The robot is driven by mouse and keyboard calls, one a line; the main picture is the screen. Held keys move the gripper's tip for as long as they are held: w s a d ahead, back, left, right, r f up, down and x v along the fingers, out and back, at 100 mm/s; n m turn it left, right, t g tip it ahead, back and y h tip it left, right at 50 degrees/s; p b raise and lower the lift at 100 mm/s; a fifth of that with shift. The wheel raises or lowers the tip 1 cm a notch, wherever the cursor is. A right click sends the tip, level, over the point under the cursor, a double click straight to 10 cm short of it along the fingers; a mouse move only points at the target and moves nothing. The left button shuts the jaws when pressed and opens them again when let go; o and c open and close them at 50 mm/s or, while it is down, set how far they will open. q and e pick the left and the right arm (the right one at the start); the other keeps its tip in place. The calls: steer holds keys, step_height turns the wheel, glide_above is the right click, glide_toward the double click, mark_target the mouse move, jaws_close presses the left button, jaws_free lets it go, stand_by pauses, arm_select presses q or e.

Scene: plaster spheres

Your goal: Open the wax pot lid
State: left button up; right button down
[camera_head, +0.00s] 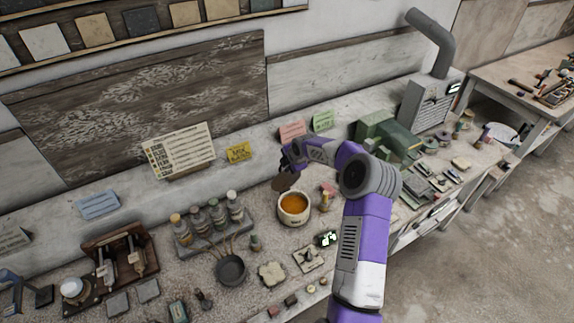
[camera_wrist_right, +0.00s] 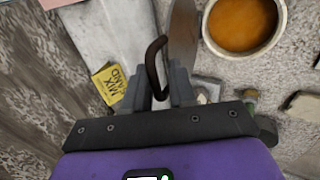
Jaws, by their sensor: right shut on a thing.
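The wax pot (camera_head: 294,220) is a cream round pot standing open on the bench, with amber wax showing inside. It also shows at the top right of the right wrist view (camera_wrist_right: 208,35). The brown lid (camera_head: 284,184) is off the pot, tilted edge-on, above and behind its left side in the head view. In the right wrist view the lid (camera_wrist_right: 183,35) stands beside the pot, with a dark loop handle (camera_wrist_right: 152,62). My right gripper (camera_wrist_right: 162,85) is shut on this handle; it is small in the head view (camera_head: 290,167). My left gripper is not in view.
A rack of bottles (camera_head: 212,222) and a dark pan (camera_head: 231,270) stand left of the pot. A yellow note (camera_head: 239,152) is behind. A small amber-topped bottle (camera_head: 325,201) stands close to the pot's right. Green boxes (camera_head: 385,135) are farther right.

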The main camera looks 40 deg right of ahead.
steer(key=shift+w+a, duration=0.1)
steer(key=c, duration=1.3)
jaws_free()
steer(key=shift+f, duration=0.1)
steer(key=shift+w, duration=0.15)
steer(key=v, duration=0.7)
steer(key=shift+b, duration=0.45)
